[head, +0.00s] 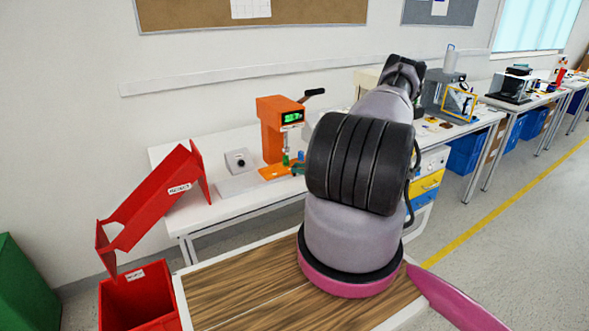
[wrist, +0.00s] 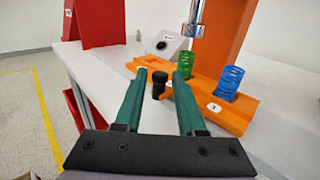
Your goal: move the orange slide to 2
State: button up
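The orange slide (wrist: 205,97) lies at the foot of the orange press in the wrist view. It carries a green cup-like coil (wrist: 184,65), a blue one (wrist: 229,82), and a small white label (wrist: 214,107) too small to read surely. A black knob (wrist: 159,84) stands at its near side. My gripper (wrist: 160,74) is open, its teal fingers either side of the knob with gaps showing. Whether the fingers are level with the knob is hard to tell. In the head view the slide (head: 276,173) shows partly, left of my arm.
The orange press (head: 273,128) with a green display stands on the white table (head: 225,207). A grey box with a dial (head: 239,160) stands left of it. A red chute (head: 160,195) and a red bin (head: 137,297) are further left. A metal plunger (wrist: 194,20) hangs above the slide.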

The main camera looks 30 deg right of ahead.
jog(key=v, duration=0.8)
jog(key=shift+s+d, duration=0.1)
jog(key=shift+s, duration=0.05)
